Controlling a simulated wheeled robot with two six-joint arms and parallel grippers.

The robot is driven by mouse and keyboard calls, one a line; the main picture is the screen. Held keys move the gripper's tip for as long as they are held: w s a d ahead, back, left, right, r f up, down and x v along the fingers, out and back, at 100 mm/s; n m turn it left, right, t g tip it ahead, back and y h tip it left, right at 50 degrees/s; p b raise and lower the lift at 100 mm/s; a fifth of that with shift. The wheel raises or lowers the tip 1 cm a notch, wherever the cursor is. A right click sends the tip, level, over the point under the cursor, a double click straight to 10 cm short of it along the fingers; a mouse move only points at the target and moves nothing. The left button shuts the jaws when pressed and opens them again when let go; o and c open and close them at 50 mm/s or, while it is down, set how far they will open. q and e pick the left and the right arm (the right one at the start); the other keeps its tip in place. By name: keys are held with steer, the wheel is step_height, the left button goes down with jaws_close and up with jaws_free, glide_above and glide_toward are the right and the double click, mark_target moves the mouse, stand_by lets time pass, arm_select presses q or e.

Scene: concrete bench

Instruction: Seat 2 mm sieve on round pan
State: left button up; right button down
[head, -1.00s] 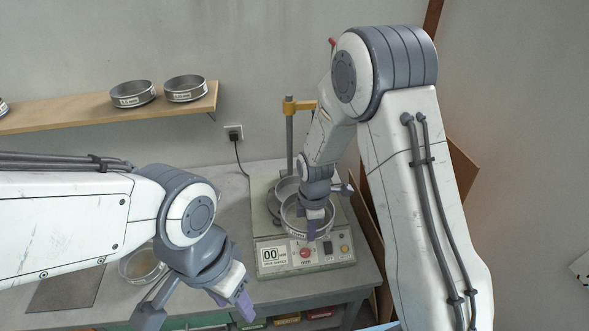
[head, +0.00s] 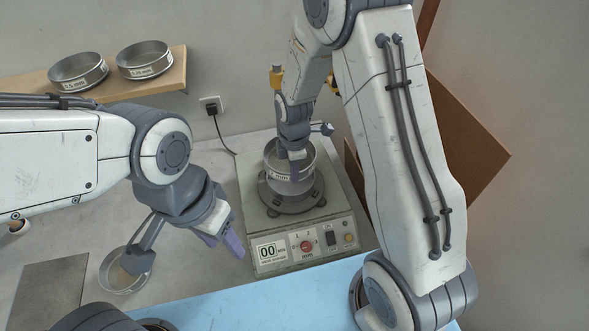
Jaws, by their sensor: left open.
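The labelled metal sieve (head: 270,163) is in my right gripper (head: 294,166), above the round grey base of the shaker (head: 290,204). A separate round pan under the sieve cannot be made out. My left gripper (head: 187,252) is open and empty, its fingers wide apart, over the bench. One finger overlaps a shallow round dish (head: 107,284) with brownish contents at the lower left.
Two labelled sieves (head: 78,74) (head: 144,61) stand on the wooden shelf (head: 120,88) at the back left. The shaker's control panel (head: 305,246) faces me. A dark flat plate (head: 50,292) lies at the left. Brown boards (head: 465,150) lean at the right.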

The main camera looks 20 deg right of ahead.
steer(key=shift+f+b, duration=1.6)
steer(key=shift+f, duration=0.5)
steer(key=shift+f+b, duration=0.3)
steer(key=shift+f, duration=0.15)
steer(key=shift+d+f+b, duration=0.1)
steer(key=shift+f+b, duration=0.25)
steer(key=shift+f, duration=0.2)
steer(key=c, duration=1)
jaws_free()
steer(key=shift+s, duration=0.1)
